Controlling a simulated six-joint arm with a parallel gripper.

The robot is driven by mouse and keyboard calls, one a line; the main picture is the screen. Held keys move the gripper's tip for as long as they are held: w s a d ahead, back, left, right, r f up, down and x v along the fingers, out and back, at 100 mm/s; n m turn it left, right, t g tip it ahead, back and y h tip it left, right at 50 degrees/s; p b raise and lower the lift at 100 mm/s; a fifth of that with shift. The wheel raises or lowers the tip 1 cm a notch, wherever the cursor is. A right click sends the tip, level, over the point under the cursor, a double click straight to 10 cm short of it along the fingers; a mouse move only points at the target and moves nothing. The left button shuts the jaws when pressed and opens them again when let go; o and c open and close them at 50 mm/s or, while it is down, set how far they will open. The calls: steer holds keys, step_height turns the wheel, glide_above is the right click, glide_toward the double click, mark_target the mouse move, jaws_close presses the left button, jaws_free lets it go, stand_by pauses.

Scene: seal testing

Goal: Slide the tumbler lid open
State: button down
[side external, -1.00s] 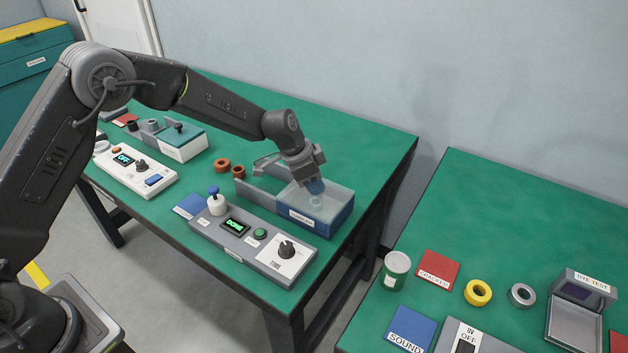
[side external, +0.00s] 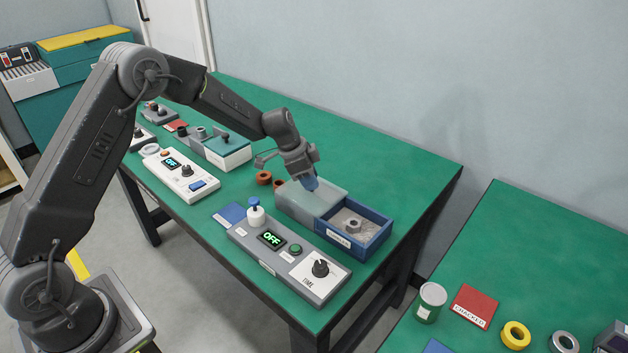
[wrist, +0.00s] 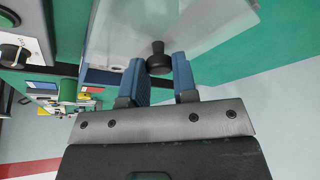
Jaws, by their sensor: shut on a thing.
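The tumbler (side external: 372,241) is a blue open-topped box on the green table. Its translucent lid (side external: 298,194) lies to the left of the blue box, over the grey frame, and leaves most of the box uncovered. A grey ring (side external: 353,225) shows inside the box. My gripper (side external: 310,184) is above the lid's right part. In the wrist view my gripper's blue fingers (wrist: 160,80) are shut on the lid's dark knob (wrist: 157,57), one on each side. The knob is hidden in the side view.
A control panel (side external: 262,264) in front of the tumbler has an "OFF" display, a green button and a dial. Brown rings (side external: 264,178) lie behind-left of the lid. A teal-topped box (side external: 226,147) stands farther left. The table's right end is clear.

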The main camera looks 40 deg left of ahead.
steer(key=c, duration=0.9)
jaws_free()
steer(key=shift+r, duration=0.1)
steer(key=v, duration=1.3)
steer(key=shift+r, duration=0.3)
steer(key=shift+s+r, duration=0.1)
steer(key=shift+s, duration=0.1)
steer(key=s+d+r+n+y, duration=0.1)
steer(key=s+d+r+n, duration=0.15)
steer(key=s+r, duration=0.35)
steer(key=s+d+r+n+y, duration=0.1)
steer(key=s+d+r, duration=0.25)
steer(key=s, duration=0.55)
steer(key=s+f+n+t+y, duration=0.1)
steer(key=s+n, duration=0.4)
steer(key=s, duration=1.1)
steer(key=shift+s+d+t, duration=0.25)
steer(key=shift+d+t, duration=0.2)
steer(key=shift+t, duration=0.25)
